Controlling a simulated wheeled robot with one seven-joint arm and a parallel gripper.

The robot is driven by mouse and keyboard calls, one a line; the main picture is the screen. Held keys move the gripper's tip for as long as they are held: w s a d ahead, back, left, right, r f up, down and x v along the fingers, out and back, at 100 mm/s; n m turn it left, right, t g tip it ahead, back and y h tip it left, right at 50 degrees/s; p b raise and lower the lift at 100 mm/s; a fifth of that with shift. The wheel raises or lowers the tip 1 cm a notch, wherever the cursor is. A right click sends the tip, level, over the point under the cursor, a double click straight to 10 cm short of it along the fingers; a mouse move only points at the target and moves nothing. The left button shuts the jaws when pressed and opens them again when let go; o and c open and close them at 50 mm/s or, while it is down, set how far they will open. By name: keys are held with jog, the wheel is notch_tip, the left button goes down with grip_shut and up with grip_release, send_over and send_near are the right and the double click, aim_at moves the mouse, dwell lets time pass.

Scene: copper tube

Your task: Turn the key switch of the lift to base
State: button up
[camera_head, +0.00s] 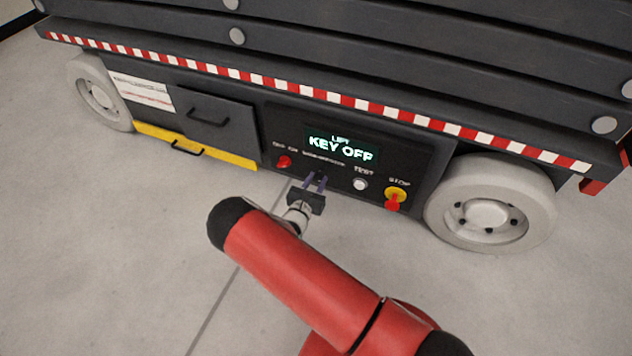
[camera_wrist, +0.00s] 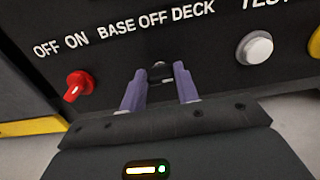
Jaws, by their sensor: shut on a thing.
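The key switch (camera_wrist: 160,70) sits below the label BASE OFF DECK on the lift's dark control panel (camera_wrist: 215,55). The key's exact angle is hard to tell between the fingers. In the head view my gripper (camera_head: 315,181) is at the panel, and its fingers hide the key switch. The lit display (camera_head: 341,149) above reads LIFT, KEY OFF.
A red OFF/ON switch (camera_wrist: 78,85) is left of the key switch. A white TEST button (camera_wrist: 255,48) and a red-and-yellow STOP control (camera_head: 394,199) are to its right. A wheel (camera_head: 490,203) stands farther right. The floor in front is clear.

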jog(key=n, duration=0.4)
jog(key=shift+a+n, duration=0.1)
jog(key=shift+n, duration=0.2)
jog(key=shift+f+n+b, duration=0.1)
jog(key=shift+n+b, duration=0.2)
jog(key=shift+n, duration=1.7)
jog(key=shift+a, duration=0.1)
jog(key=o, duration=1)
jog(key=v, duration=0.7)
jog(key=shift+s+a, duration=0.1)
jog(key=shift+s, duration=0.25)
